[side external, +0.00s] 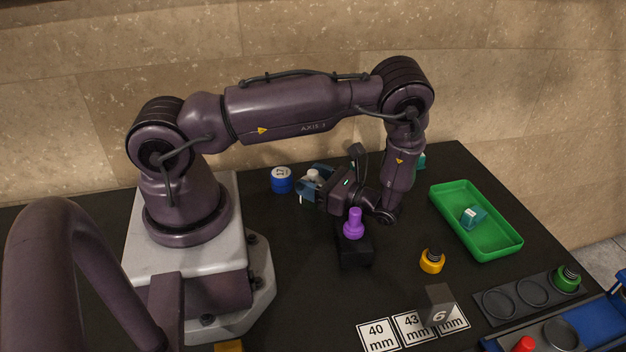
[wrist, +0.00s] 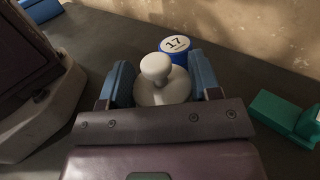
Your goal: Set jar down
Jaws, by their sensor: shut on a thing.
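A pale grey-white jar with a round knob on top (wrist: 160,84) is between the two blue fingers of my gripper (wrist: 163,88). The fingers are shut on its sides, and it looks upright. In the side external view only the pale top of the jar (side external: 313,176) shows, between the fingers of my gripper (side external: 311,185); its base is hidden, so I cannot tell whether it touches the table.
A blue canister marked 17 (side external: 281,180) stands close beyond the held jar. A purple peg (side external: 353,224) stands on a black block near my wrist.

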